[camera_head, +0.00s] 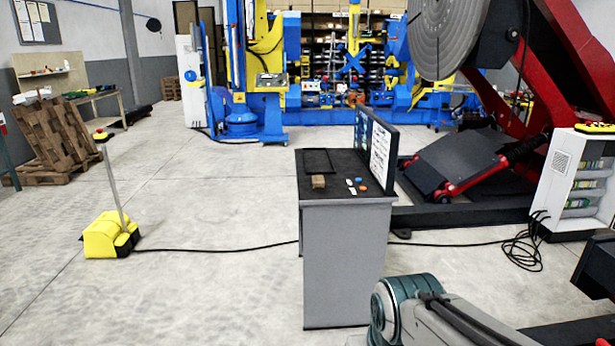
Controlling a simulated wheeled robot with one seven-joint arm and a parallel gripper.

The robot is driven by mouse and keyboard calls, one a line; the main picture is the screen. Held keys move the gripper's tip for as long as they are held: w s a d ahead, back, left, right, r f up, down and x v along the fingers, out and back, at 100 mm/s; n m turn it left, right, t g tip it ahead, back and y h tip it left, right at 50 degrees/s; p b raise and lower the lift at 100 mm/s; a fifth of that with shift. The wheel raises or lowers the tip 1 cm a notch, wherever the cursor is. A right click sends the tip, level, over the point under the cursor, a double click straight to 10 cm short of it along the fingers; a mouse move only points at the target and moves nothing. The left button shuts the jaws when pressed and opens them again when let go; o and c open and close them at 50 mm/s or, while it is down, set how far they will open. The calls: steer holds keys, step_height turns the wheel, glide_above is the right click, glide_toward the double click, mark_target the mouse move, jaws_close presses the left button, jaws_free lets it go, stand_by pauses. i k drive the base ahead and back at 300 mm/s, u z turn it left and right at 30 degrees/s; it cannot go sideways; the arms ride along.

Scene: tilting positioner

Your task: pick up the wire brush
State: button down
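A small brown block-like item (318,181) lies on the top of the grey cabinet (345,260), at the front edge of a black tray-like outline. It may be the wire brush, but it is too small to be sure and I see no bristles. My arm shows at the lower right, in front of and right of the cabinet, apart from the brown item. I cannot make out my gripper's fingers in this view.
Small white, orange and blue pieces (357,185) lie right of the brown item. An upright dark panel (376,147) borders the cabinet top's right side. A cable crosses the floor from a yellow foot pedal (109,236). The red positioner (560,75) stands at right.

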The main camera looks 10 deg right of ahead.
mark_target(318, 179)
steer(key=u, duration=0.2)
steer(key=i, duration=0.65)
steer(key=u, duration=0.35)
